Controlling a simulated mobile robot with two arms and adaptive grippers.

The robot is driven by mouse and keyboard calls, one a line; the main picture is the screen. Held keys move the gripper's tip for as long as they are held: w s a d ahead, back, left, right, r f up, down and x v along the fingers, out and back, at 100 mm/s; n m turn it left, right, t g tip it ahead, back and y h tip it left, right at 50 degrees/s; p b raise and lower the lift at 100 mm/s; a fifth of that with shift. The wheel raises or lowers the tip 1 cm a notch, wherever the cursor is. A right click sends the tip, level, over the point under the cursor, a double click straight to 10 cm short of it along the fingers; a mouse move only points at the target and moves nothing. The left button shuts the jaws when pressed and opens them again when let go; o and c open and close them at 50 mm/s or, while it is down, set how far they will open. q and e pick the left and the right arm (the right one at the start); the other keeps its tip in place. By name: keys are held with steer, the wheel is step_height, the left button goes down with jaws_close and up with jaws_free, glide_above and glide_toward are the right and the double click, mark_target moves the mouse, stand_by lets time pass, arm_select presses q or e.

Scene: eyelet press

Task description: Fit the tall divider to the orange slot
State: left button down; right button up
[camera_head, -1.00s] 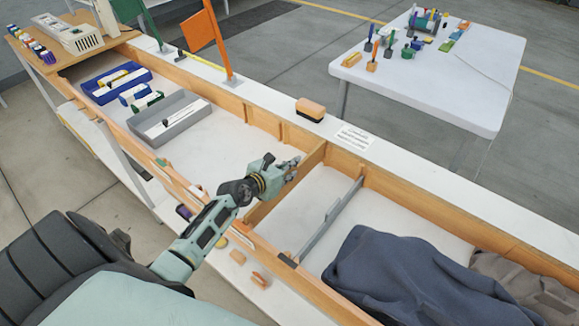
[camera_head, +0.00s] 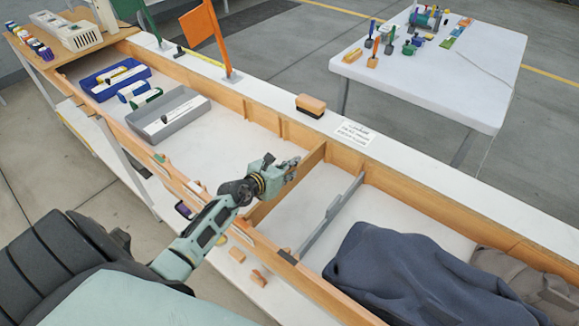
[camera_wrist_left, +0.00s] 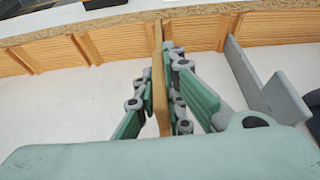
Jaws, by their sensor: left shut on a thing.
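The tall divider is a thin wooden panel (camera_head: 314,157) standing across the long wooden drawer. My left gripper (camera_head: 288,167) is shut on it near its middle. In the left wrist view the panel (camera_wrist_left: 158,75) stands upright between the two green finger pads of the left gripper (camera_wrist_left: 163,95), its far end close to the drawer's back wall. I cannot tell whether that end sits in a slot. An orange flag (camera_head: 205,28) stands on the back ledge, to the left of the panel. My right gripper is not in view.
A grey divider (camera_head: 330,215) crosses the drawer to the right, beside a dark cloth (camera_head: 400,275). A grey tray (camera_head: 170,115) and a blue tray (camera_head: 112,82) lie to the left. An eraser (camera_head: 310,105) rests on the back ledge. The drawer floor between the grey tray and the panel is clear.

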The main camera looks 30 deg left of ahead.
arm_select(q)
steer(key=shift+f+b, duration=0.7)
steer(key=shift+f, duration=0.25)
steer(key=c, duration=1.8)
jaws_free()
steer(key=shift+o, duration=0.2)
steer(key=shift+f, duration=0.1)
steer(key=shift+r+p, duration=2.65)
steer(key=shift+p, duration=0.15)
